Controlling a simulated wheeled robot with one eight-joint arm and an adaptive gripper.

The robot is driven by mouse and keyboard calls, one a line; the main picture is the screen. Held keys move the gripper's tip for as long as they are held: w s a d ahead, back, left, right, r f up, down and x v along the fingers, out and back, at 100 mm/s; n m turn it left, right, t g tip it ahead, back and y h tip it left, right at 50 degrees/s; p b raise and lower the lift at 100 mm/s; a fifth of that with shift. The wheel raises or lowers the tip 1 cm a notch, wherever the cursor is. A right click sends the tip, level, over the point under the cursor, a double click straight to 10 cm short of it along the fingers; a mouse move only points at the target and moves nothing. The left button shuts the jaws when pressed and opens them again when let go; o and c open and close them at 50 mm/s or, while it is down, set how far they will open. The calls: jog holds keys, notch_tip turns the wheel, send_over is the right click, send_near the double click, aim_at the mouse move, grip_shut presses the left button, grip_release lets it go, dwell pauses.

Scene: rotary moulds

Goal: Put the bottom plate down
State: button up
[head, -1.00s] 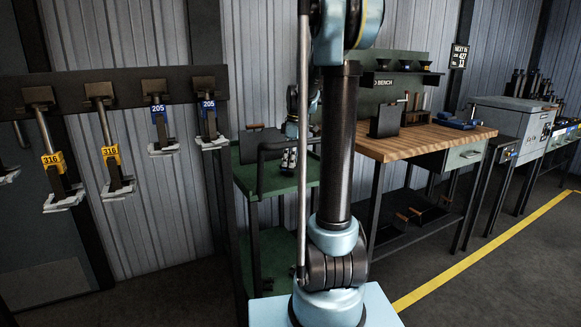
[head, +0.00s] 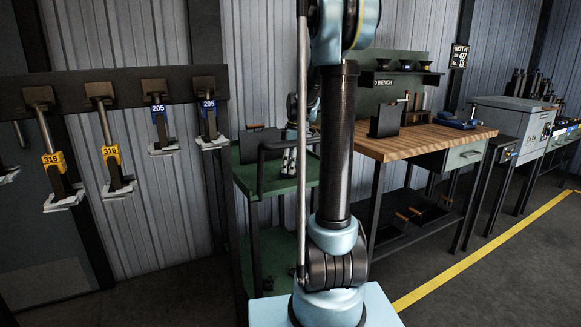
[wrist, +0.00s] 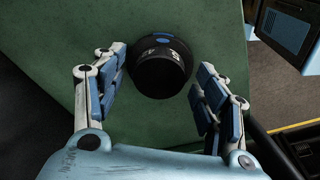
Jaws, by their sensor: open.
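A round black piece (wrist: 160,76) with small pale markings and a blue mark on its rim stands on the green cart top (wrist: 110,130) in the wrist view. It looks like the bottom plate, but I cannot be sure. My gripper (wrist: 162,64) is open, with one finger on each side of the piece and a gap visible on both sides. In the head view my gripper (head: 289,162) is small and low over the green cart (head: 243,183), partly hidden by my arm; the round piece cannot be made out there.
A black rail handle and dark upright panel (head: 258,143) are at the cart. A wooden-topped bench (head: 430,140) stands right of it. Tools tagged 316 and 205 hang from a dark wall rail (head: 125,90) at left. Blue-grey boxes (wrist: 290,28) lie beyond the cart edge.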

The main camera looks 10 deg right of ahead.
jog(key=shift+r, duration=0.15)
notch_tip(320, 180, up, 12)
jog(key=d, duration=0.1)
jog(key=shift+s+d, duration=0.2)
jog(key=shift+s, duration=0.05)
jog(key=shift+s, duration=0.1)
